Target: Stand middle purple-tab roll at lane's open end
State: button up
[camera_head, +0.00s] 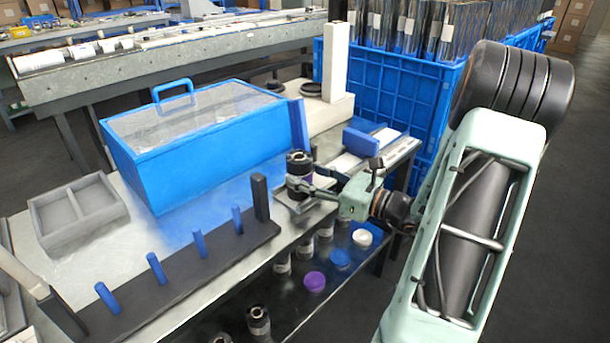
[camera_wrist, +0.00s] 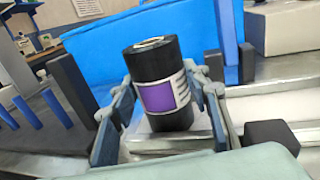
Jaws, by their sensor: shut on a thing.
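A dark cylindrical roll (camera_head: 299,163) with a purple label stands upright in my gripper (camera_head: 305,188), near the table's right side. In the wrist view the same roll (camera_wrist: 152,62) is between the two fingers (camera_wrist: 165,103), its purple patch and white stripes facing the camera, slightly tilted in the picture. My gripper is shut on it. The roll's base is partly hidden by the fingers, and I cannot tell whether it touches the surface below. A pale track (camera_head: 346,163) with a blue block (camera_head: 361,142) lies just right of the roll.
A large blue box with a clear lid (camera_head: 195,140) stands behind. A dark base with several blue pegs (camera_head: 190,283) lies front left, beside a grey divided tray (camera_head: 78,213). A purple cap (camera_head: 314,281) and several rolls are on the lower shelf. Blue crates (camera_head: 400,95) stand behind right.

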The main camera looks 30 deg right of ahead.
jog(key=o, duration=1.5)
jog(key=shift+c, duration=0.2)
jog(key=shift+r, duration=0.2)
jog(key=p+v, duration=0.3)
jog(key=v, duration=0.9)
jog(key=shift+f, duration=0.15)
